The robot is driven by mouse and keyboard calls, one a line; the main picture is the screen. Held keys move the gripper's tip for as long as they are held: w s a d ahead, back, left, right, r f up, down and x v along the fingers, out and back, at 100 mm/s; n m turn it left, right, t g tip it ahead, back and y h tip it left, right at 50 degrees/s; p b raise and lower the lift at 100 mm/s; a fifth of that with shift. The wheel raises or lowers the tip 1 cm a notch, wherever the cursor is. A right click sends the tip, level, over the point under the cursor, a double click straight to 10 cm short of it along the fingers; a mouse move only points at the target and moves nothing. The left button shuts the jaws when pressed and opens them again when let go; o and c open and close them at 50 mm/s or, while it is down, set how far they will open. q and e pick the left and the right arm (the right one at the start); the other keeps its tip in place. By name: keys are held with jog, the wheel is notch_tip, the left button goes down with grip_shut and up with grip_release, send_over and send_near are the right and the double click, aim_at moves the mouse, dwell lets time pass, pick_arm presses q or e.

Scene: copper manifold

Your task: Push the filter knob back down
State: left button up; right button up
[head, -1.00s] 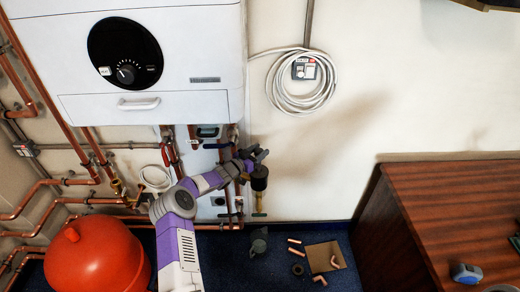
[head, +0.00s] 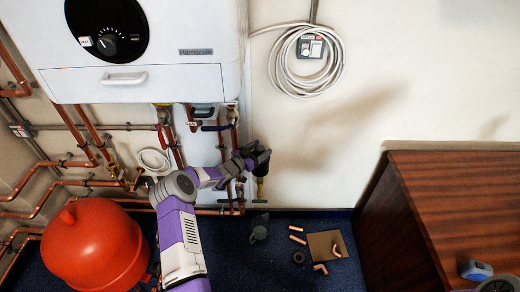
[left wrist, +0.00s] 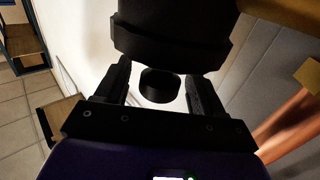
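The black filter (head: 262,166) hangs on the pipework below the boiler's right side, with a brass fitting under it. My left gripper (head: 256,152) is beside its upper part and partly covers it. In the left wrist view the filter's wide dark body (left wrist: 175,32) fills the top, and a smaller round black knob (left wrist: 160,85) shows between the fingers of my left gripper (left wrist: 158,75). The fingers are apart, with light gaps on both sides of the knob. I cannot tell how far the knob stands out.
The white boiler (head: 150,60) hangs above my left arm, with copper pipes (head: 75,145) and a red vessel (head: 95,247) at left. A coiled cable (head: 280,70) hangs on the wall. A wooden cabinet (head: 440,210) stands right. Fittings lie near a cardboard piece (head: 328,245).

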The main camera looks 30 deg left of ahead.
aim_at(257, 152)
pick_arm(q)
jog(key=shift+r, duration=0.1)
jog(key=shift+s+a, duration=0.1)
jog(key=shift+s, duration=0.3)
jog(key=p+v, duration=0.2)
jog(key=v, duration=0.4)
jog(key=shift+s, duration=0.3)
